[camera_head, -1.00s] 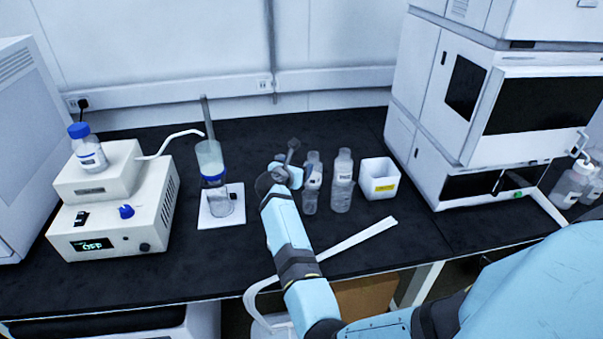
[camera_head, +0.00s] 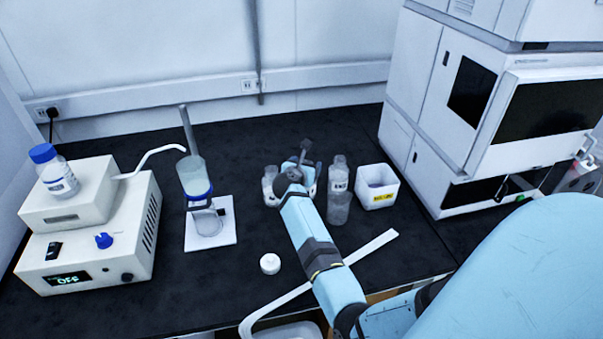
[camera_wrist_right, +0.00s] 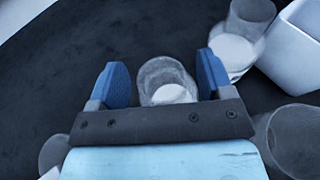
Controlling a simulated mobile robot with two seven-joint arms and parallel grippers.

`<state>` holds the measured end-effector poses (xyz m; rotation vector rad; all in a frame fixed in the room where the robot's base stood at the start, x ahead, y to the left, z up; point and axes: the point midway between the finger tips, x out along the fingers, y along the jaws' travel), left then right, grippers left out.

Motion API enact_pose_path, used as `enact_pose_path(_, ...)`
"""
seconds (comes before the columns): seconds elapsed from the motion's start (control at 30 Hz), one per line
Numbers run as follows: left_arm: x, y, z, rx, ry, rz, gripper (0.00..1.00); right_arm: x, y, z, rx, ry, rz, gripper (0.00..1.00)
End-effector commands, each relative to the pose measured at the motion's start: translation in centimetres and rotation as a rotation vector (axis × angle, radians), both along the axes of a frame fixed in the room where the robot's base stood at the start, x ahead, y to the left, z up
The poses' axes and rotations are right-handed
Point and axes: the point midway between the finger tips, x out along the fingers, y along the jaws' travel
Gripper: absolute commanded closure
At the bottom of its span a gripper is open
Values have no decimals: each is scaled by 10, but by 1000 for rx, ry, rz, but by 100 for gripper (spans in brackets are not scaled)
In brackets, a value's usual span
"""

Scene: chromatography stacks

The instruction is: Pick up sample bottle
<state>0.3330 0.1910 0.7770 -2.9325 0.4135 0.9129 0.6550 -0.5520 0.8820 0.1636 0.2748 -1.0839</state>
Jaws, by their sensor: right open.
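My right gripper (camera_head: 298,168) is over a group of clear bottles at the middle of the bench. In the right wrist view its two blue fingers (camera_wrist_right: 163,80) are apart. A clear round bottle (camera_wrist_right: 168,78) with something white inside shows between them; I cannot tell whether they touch it. In the head view, a clear bottle (camera_head: 270,184) stands just left of the gripper and another labelled clear bottle (camera_head: 338,203) stands to its right. The gripper and arm partly hide the bottles behind them. My left gripper is not in view.
A white open box (camera_head: 378,183) with a yellow label stands right of the bottles. A white cap (camera_head: 270,263) lies in front. A column on a stand (camera_head: 212,240) and a pump unit (camera_head: 90,245) with a blue-capped bottle (camera_head: 56,170) are left. A tall instrument (camera_head: 460,130) stands right.

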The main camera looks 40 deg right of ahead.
Motion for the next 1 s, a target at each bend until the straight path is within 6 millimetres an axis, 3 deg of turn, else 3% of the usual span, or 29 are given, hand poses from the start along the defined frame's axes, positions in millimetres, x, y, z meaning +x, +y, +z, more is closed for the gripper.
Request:
enact_pose_path(0.2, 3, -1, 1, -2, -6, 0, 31, -1, -1, -1, 0, 0, 0, 26)
enact_pose_path(0.53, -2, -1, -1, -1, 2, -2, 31, -1, -1, -1, 1, 0, 0, 100)
enact_pose_path(0.83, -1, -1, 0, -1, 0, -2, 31, -1, -1, 0, 1, 1, -1, 100)
enact_pose_path(1.0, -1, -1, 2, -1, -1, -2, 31, 0, -1, 14, 0, -3, -2, 100)
